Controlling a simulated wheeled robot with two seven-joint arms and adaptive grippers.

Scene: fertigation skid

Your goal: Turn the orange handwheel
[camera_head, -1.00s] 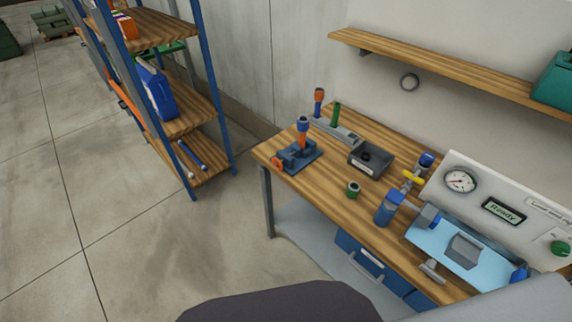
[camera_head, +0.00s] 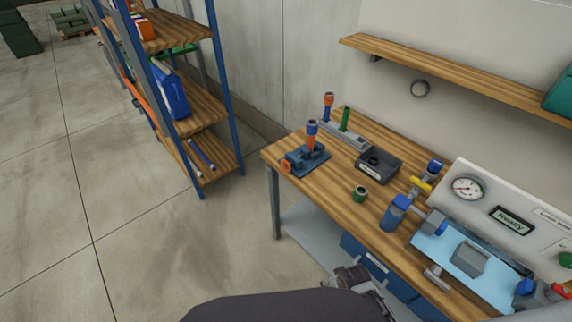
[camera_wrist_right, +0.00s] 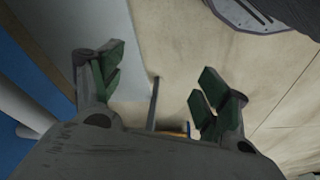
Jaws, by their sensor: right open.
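The orange handwheel (camera_head: 286,165) is on the left side of a small blue clamp-like fixture (camera_head: 308,159), at the near left corner of the wooden bench. A blue and orange upright piece (camera_head: 311,135) stands in that fixture. In the right wrist view my right gripper (camera_wrist_right: 160,85) is open, with its green pads wide apart and nothing between them. It is over the floor beside the bench, away from the handwheel. Part of my arm shows at the bottom of the head view; its fingers are not clear there. My left gripper is not seen.
On the bench (camera_head: 341,205) are a dark tray (camera_head: 379,166), a green-topped cylinder (camera_head: 360,194), a blue valve assembly (camera_head: 396,213) and a gauge panel (camera_head: 468,189). A blue-posted shelf rack (camera_head: 221,90) stands left. The floor between rack and bench is clear.

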